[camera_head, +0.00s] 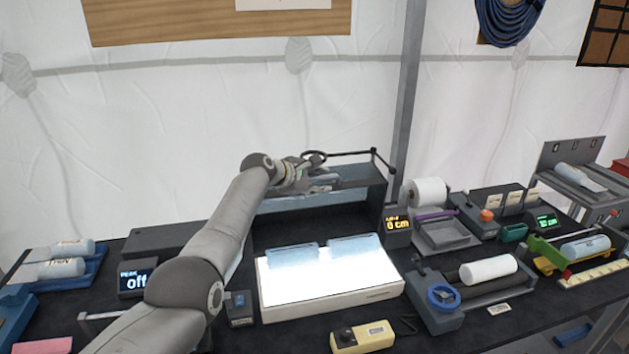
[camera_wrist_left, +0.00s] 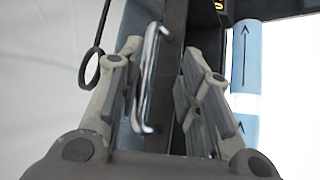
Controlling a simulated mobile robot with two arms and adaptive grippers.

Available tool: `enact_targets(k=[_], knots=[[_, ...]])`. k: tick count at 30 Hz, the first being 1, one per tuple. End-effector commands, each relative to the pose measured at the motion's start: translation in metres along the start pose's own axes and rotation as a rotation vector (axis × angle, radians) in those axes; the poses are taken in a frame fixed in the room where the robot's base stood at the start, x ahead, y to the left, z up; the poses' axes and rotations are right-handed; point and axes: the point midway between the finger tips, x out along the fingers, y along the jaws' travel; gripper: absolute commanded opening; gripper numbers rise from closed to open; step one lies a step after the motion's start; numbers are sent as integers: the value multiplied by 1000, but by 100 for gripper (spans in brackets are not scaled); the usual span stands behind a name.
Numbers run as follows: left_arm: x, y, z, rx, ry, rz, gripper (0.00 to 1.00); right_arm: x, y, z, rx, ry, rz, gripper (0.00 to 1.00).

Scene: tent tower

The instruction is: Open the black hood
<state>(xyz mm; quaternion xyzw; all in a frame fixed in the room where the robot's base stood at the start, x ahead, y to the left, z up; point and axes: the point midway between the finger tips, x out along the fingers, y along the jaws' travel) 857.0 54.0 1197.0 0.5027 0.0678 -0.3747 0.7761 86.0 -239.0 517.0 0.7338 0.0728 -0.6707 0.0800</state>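The black hood (camera_head: 362,181) is a long dark box-like cover behind the glowing white light panel (camera_head: 330,285). It looks lowered, over a pale blue surface. My left gripper (camera_head: 322,182) reaches to its front from the left. In the left wrist view, the fingers (camera_wrist_left: 165,95) are open on either side of a shiny metal handle (camera_wrist_left: 148,80), which lies closer to the left finger, in front of the hood's dark face (camera_wrist_left: 172,50). I see no clear grip on it. My right gripper is not in view.
Two blue translucent sheets (camera_head: 355,247) lie on the light panel. A thin black rail with a ring (camera_head: 345,154) runs above the hood. A display reading 0 cm (camera_head: 397,225) stands at its right. A metal pole (camera_head: 405,110) rises behind; rollers and a blue knob (camera_head: 443,296) sit to the right.

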Motion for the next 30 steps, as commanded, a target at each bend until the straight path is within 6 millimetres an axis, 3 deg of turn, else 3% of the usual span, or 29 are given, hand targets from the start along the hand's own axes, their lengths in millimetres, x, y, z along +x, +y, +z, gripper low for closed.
enact_targets(k=[17,30], knots=[[-28,-1,-1,1,0,0,32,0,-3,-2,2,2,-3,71],[-76,0,-1,0,0,2,32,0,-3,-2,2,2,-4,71]])
